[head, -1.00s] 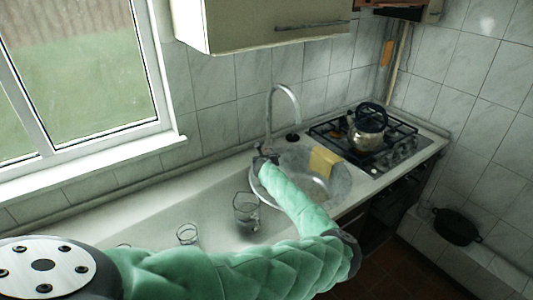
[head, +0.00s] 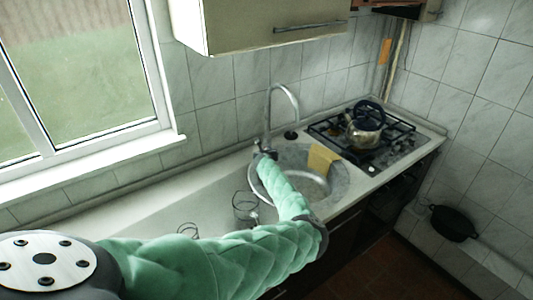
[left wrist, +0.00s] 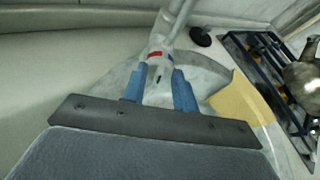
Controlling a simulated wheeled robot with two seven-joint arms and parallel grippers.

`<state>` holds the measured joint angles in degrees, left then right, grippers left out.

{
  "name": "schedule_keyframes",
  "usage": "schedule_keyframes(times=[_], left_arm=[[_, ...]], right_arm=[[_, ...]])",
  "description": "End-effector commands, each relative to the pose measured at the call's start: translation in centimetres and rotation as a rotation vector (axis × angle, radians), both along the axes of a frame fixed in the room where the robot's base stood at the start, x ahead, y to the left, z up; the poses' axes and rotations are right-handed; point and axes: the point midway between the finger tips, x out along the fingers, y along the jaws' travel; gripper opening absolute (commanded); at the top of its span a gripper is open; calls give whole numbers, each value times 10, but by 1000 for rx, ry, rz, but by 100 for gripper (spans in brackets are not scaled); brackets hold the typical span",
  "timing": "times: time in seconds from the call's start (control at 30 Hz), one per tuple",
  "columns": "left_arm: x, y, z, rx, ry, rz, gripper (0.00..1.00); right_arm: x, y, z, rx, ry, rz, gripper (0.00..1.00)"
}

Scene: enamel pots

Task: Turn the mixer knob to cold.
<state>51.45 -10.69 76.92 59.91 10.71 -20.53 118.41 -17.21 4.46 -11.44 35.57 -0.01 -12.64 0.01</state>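The mixer tap (head: 268,112) rises behind the round metal sink (head: 335,190); its curved spout is clear in the head view. In the left wrist view the mixer body (left wrist: 158,67) carries a red mark and a blue mark. My left gripper (left wrist: 159,78) points at it, one blue finger on each side, spread apart. I cannot tell whether the fingers touch it. In the head view the gripper (head: 264,154) is at the tap's base, and the knob there is mostly hidden by gripper and arm. My right gripper is not in view.
Glasses (head: 244,204) stand on the counter close by my left forearm. A yellow cloth (head: 322,158) hangs on the sink's rim. A kettle (head: 364,130) sits on the gas hob (head: 392,155). A dark pot (head: 453,224) is low at the right. A cabinet (head: 265,22) hangs above.

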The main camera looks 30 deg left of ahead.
Motion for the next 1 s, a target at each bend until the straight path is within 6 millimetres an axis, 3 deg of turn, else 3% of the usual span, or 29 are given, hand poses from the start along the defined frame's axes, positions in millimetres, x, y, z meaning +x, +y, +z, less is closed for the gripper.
schedule_keyframes(times=[0.03, 0.13, 0.57, 1.0], left_arm=[[0, 0, 0, 0, 0, 0, 18], [0, 0, 0, 0, 0, 0, 0], [1, -2, 1, 42, 28, 0, 0], [6, -9, 0, 319, 208, -1, 0]], right_arm=[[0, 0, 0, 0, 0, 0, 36], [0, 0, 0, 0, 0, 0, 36], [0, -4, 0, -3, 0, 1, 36], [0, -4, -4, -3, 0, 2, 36]])
